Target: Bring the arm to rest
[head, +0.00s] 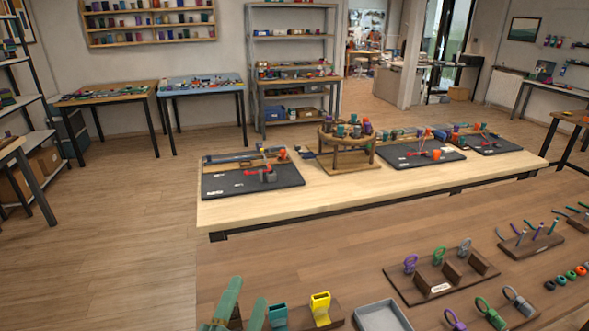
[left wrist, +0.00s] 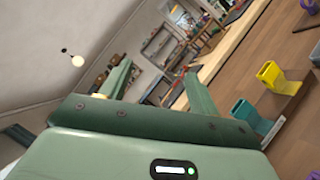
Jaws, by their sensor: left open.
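My left gripper (head: 247,294) is at the bottom left of the head view, its two green fingers pointing up and spread apart. Its fingers also show in the left wrist view (left wrist: 157,72), with nothing between them. It is beside the left edge of the near brown table (head: 330,235), left of a teal holder (head: 278,316) and a yellow holder (head: 320,308). Both holders also show in the left wrist view, teal (left wrist: 245,116) and yellow (left wrist: 270,74), right of the fingers and apart from them. My right gripper is in neither view.
A grey tray (head: 382,317) and a dark rack (head: 440,288) with coloured loops stand on the near table. Behind is a pale table (head: 330,205) with dark mats and a round wooden stand (head: 347,142). The floor (head: 130,230) on the left is clear.

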